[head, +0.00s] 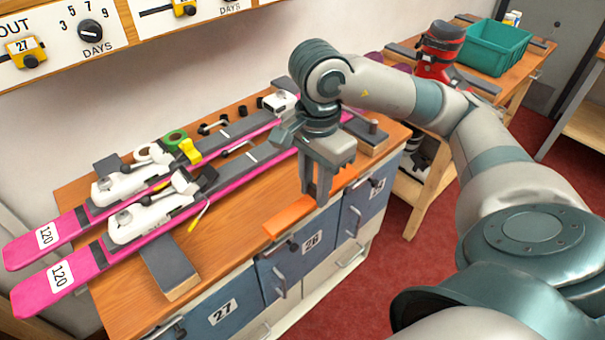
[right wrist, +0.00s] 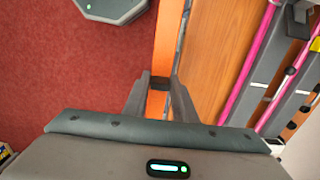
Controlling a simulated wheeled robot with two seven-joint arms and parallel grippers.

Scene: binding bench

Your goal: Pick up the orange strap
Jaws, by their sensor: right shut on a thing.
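The orange strap (head: 288,218) shows in the head view as a flat, short band along the bench's front edge, above the blue drawer 26. In the right wrist view, orange strap (right wrist: 156,105) shows between the two fingers (right wrist: 160,88). I cannot tell whether the strap is clear of the bench. My left gripper is not in view.
Two pink skis (head: 95,262) with white bindings lie along the wooden bench (head: 240,215). A green tape roll (head: 175,139) and small parts lie among them. A teal bin (head: 494,48) and a red boot (head: 440,48) stand on another bench behind. Bare wood lies left of my right gripper.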

